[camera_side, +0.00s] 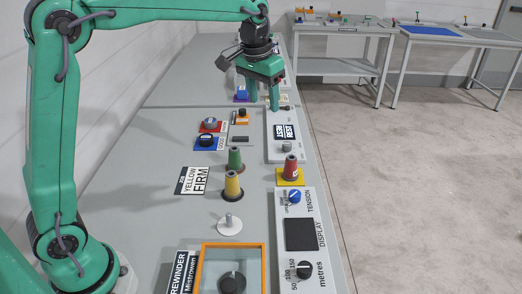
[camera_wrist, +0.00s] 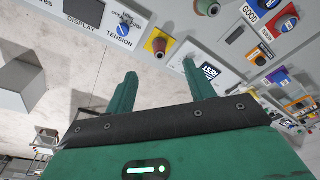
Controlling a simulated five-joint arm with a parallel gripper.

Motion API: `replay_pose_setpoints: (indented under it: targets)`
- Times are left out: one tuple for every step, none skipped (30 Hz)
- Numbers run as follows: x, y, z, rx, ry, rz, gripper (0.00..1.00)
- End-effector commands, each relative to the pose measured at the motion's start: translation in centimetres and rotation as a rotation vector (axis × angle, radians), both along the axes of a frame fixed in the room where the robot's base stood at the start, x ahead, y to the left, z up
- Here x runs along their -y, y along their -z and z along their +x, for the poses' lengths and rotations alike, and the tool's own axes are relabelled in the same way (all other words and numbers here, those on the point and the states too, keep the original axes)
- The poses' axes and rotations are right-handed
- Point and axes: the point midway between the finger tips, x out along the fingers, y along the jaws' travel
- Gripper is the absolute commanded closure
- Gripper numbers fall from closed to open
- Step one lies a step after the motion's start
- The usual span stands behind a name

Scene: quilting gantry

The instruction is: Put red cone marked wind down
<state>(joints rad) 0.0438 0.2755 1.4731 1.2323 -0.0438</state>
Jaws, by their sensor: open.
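A red cone (camera_side: 290,168) stands upright on a yellow pad (camera_side: 290,182) near the right edge of the grey bench in the side view. It also shows in the wrist view (camera_wrist: 157,43), beyond my fingers. A small mark is on its side, too small to read. My gripper (camera_side: 263,99) is open and empty. It points down over the far part of the bench, well behind the red cone and apart from it. Both fingers show in the wrist view (camera_wrist: 160,70) with nothing between them.
A green cone (camera_side: 235,159) and a yellow cone (camera_side: 232,186) stand left of the red cone. A tension and display panel (camera_side: 299,234) lies at front right. The bench's right edge is close.

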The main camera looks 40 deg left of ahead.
Motion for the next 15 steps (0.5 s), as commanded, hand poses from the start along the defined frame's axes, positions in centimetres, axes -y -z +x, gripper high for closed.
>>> replay_pose_setpoints:
  targets:
    - [-0.2,-0.7,-1.3,0.017,0.0,0.0,0.46]
    - [-0.2,-1.0,-1.9,0.025,0.0,0.0,0.46]
    - [-0.3,-1.3,-2.8,0.035,0.0,-0.001,0.46]
    - [-0.4,-1.6,-3.5,0.044,0.0,-0.001,0.46]
    - [-0.5,-1.8,-4.2,0.053,0.0,-0.001,0.46]
    - [-0.6,-2.1,-5.1,0.063,0.0,-0.001,0.46]
    - [-0.7,-2.2,-5.8,0.072,0.0,-0.001,0.46]
    - [-0.7,-2.4,-6.5,0.08,0.0,-0.001,0.46]
    - [-0.8,-2.6,-7.4,0.091,0.0,-0.001,0.46]
    - [-0.9,-2.6,-8.1,0.098,0.0,-0.001,0.46]
    - [-1.0,-2.7,-8.8,0.106,0.0,-0.001,0.46]
    - [-1.1,-2.8,-9.8,0.117,0.0,-0.001,0.46]
    - [-1.1,-2.8,-10.5,0.125,0.0,-0.001,0.46]
    - [-1.2,-2.9,-11.2,0.134,-0.001,-0.001,0.46]
    - [-1.3,-2.8,-12.1,0.146,-0.001,0.0,0.46]
